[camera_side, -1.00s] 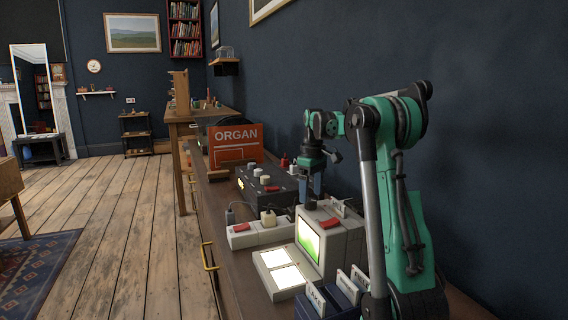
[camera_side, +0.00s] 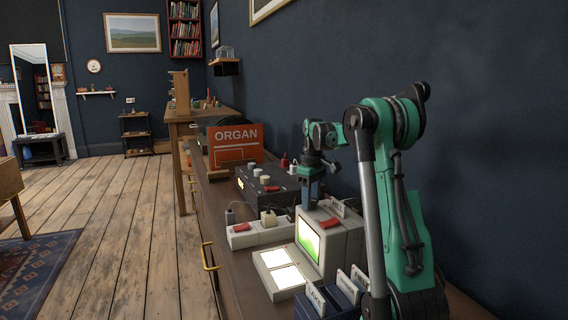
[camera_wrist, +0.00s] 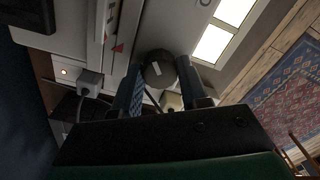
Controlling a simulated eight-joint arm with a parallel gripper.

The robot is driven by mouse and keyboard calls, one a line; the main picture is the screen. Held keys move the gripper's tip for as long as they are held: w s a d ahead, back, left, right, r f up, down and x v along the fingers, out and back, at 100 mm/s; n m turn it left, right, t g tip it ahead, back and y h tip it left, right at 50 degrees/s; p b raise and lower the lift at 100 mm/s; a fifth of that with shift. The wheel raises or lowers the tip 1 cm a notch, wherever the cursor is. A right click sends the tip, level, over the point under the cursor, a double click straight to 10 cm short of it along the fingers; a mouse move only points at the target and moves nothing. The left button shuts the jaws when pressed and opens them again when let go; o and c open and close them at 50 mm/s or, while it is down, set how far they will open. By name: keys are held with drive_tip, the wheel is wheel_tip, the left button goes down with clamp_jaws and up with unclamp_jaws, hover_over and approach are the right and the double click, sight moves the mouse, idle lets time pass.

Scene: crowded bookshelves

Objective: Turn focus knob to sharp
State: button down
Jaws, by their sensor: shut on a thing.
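The focus knob (camera_wrist: 157,72) is dark and round with a white mark on its face, seen in the wrist view. My gripper (camera_wrist: 161,64) has one finger on each side of it and is shut on it. The knob belongs to a beige reader (camera_side: 345,236) with a lit green screen (camera_side: 308,239) and two bright white panels in front. In the side view my gripper (camera_side: 309,204) points down at the reader's top rear edge. The knob is hidden there. Screen sharpness cannot be judged at this size.
A white power strip (camera_side: 245,238) with plugs lies left of the reader. A black box (camera_side: 262,188) with small blocks and an orange ORGAN box (camera_side: 236,144) stand behind. Dark blue card files (camera_side: 342,292) are in front. The wall is close on the right.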

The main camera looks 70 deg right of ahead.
drive_tip(key=m, duration=0.3)
drive_tip(key=shift+m, duration=2.3)
drive_tip(key=shift+c, duration=2.3)
unclamp_jaws()
